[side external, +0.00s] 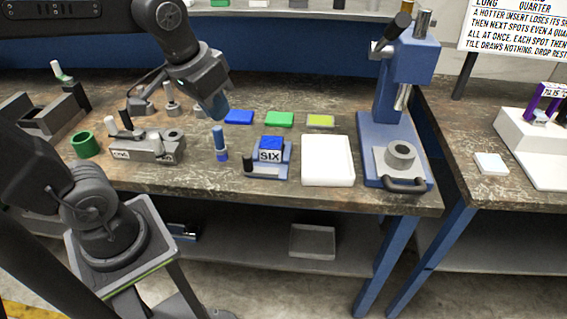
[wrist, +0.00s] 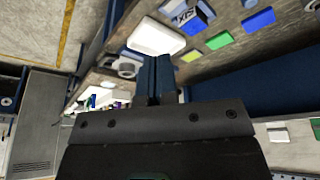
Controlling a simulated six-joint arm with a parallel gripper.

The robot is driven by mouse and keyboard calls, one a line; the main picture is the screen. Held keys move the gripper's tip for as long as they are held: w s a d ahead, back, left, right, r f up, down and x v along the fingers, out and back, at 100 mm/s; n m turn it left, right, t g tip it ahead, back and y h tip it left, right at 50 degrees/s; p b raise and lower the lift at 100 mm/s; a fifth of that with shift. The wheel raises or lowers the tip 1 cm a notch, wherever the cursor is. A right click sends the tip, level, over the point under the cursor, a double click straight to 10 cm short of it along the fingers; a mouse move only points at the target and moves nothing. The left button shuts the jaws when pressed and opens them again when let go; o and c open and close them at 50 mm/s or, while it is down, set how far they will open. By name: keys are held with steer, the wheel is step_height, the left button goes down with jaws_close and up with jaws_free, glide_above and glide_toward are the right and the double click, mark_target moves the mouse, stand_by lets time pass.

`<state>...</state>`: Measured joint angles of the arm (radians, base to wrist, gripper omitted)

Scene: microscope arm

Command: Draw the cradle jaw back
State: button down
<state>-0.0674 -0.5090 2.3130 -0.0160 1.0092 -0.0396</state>
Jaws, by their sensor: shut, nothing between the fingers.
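A small blue-grey cradle (side external: 268,172) stands near the front of the bench and holds a blue block labelled SIX (side external: 271,150). A dark upright knob (side external: 248,163) stands at its left end. I cannot tell the jaw apart from the cradle body, nor whether it touches the block. In the wrist view the SIX block (wrist: 183,12) shows at the top edge, with the cradle partly cut off. My gripper (side external: 217,108) has blue fingers, shut and empty, above the bench, behind and left of the cradle. Its fingers show pressed together in the wrist view (wrist: 157,75).
Blue (side external: 239,117), green (side external: 279,119) and yellow (side external: 320,121) pads lie behind. A grey fixture (side external: 148,147) stands left.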

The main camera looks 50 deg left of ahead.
steer(key=s+d+f+m+t, duration=0.1)
steer(key=s+t, duration=0.1)
steer(key=s, duration=0.2)
steer(key=w+a+n+g, duration=0.2)
steer(key=w+a+g, duration=0.1)
steer(key=w, duration=0.4)
steer(key=w+a+n+g, duration=0.2)
steer(key=w+a+g, duration=0.1)
steer(key=w, duration=0.4)
steer(key=w+a+f+n+g+h, duration=0.3)
steer(key=w+a+f, duration=0.5)
steer(key=f, duration=0.1)
steer(key=x, duration=0.9)
steer(key=shift+s+a, duration=0.15)
steer(key=shift+s, duration=0.1)
steer(key=s, duration=0.1)
steer(key=s+d, duration=0.1)
steer(key=shift+s+d+f, duration=0.15)
steer(key=shift+s+d, duration=0.1)
steer(key=shift+d, duration=0.1)
steer(key=shift+s+d, duration=0.3)
steer(key=shift+s, duration=0.15)
